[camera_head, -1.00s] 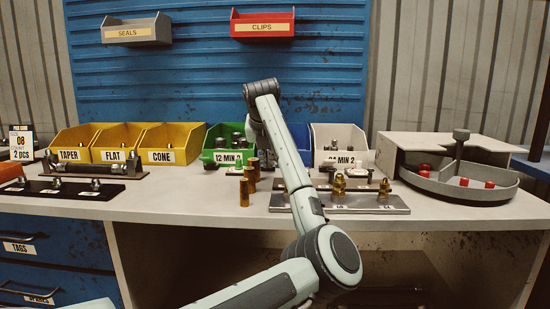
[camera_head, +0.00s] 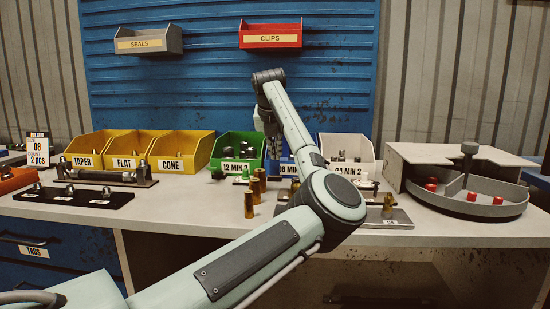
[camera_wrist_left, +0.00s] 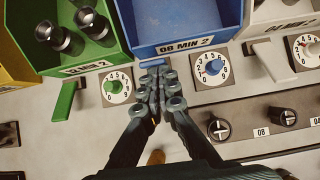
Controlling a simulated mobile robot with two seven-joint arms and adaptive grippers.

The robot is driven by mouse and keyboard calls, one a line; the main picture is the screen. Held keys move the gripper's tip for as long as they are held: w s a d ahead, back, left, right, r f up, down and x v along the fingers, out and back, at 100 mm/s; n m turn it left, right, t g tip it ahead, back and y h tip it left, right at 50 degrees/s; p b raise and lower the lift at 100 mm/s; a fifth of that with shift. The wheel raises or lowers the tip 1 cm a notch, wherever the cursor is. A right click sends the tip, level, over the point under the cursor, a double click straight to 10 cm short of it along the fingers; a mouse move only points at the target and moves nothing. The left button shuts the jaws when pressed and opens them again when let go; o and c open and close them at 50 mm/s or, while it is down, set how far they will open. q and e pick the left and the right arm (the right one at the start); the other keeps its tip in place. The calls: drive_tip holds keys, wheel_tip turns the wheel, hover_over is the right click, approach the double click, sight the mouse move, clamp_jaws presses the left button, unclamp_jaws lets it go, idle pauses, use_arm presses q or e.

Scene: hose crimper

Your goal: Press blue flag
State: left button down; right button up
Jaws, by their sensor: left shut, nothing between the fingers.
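My left gripper (camera_wrist_left: 155,88) is shut and empty, pointing down in front of the blue bin (camera_wrist_left: 178,22) labelled 08 MIN 2. In the wrist view, a small strip of the blue flag (camera_wrist_left: 150,62) shows just beyond the fingertips; the fingers hide the rest, and I cannot tell whether they touch it. A dial with a blue knob (camera_wrist_left: 212,68) sits just right of the fingers. In the head view, the left gripper (camera_head: 271,150) hangs below its raised wrist, partly hidden by my arm. My right gripper is not in view.
A green flag (camera_wrist_left: 65,100) and its dial (camera_wrist_left: 116,87) lie left of the fingers; a white flag (camera_wrist_left: 268,60) lies right. Brass cylinders (camera_head: 249,205) stand on the bench near my arm. A round tray (camera_head: 470,200) with red pieces is at right.

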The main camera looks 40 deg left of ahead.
use_arm(q)
drive_tip(key=shift+r, duration=0.1)
drive_tip(key=shift+r+p, duration=0.45)
drive_tip(key=shift+r, duration=0.3)
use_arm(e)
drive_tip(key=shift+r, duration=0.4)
